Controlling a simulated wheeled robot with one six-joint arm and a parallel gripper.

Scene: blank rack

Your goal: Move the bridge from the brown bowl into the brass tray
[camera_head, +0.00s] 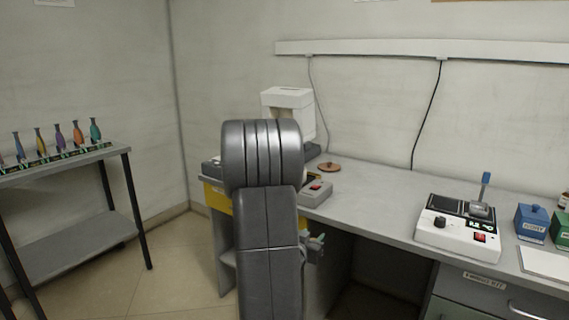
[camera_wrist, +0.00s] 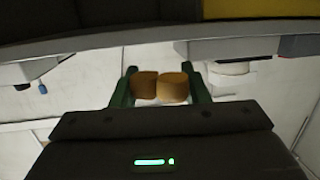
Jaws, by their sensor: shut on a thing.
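A low, round brown dish (camera_head: 330,167) on the bench, right of the arm, may be the brown bowl. I cannot make out the brass tray in either view.
A rack of coloured vases (camera_head: 58,148) stands left. The bench middle is clear.

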